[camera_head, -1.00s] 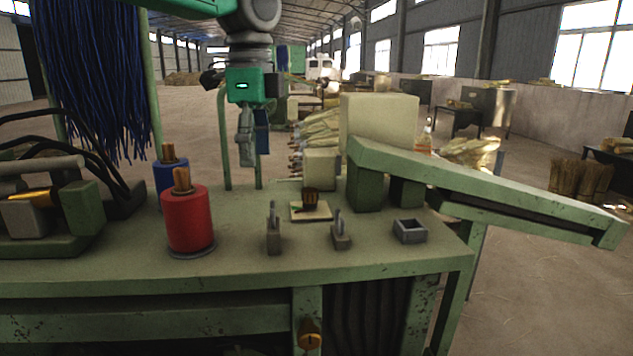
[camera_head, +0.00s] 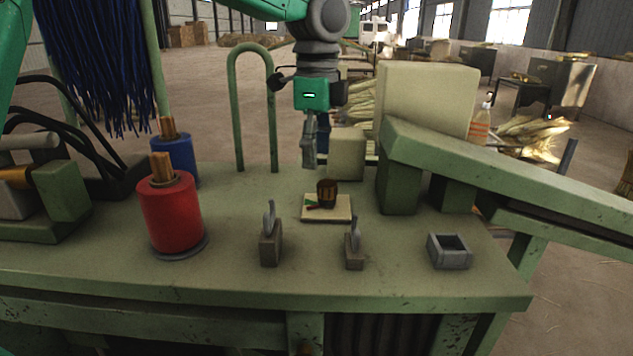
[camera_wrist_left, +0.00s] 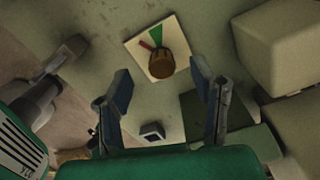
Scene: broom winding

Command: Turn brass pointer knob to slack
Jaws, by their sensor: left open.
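The brass pointer knob (camera_head: 327,192) stands on a cream square plate (camera_head: 340,209) on the green bench. In the left wrist view the knob (camera_wrist_left: 162,64) sits on the plate (camera_wrist_left: 172,30) between a red mark and a green mark. Its exact pointing is hard to make out. My left gripper (camera_head: 309,160) hangs pointing down, above and slightly left of the knob in the head view. In the left wrist view my left gripper (camera_wrist_left: 160,88) is open and empty, its blue-padded fingers apart, with the knob seen beyond the gap. My right gripper is not seen.
Two upright grey clips, one left (camera_head: 270,240) and one right (camera_head: 354,248), stand in front of the plate. A red spool (camera_head: 170,215) and blue spool (camera_head: 178,155) stand left. A cream block (camera_head: 347,155), green chute (camera_head: 480,180) and grey square holder (camera_head: 449,252) are right.

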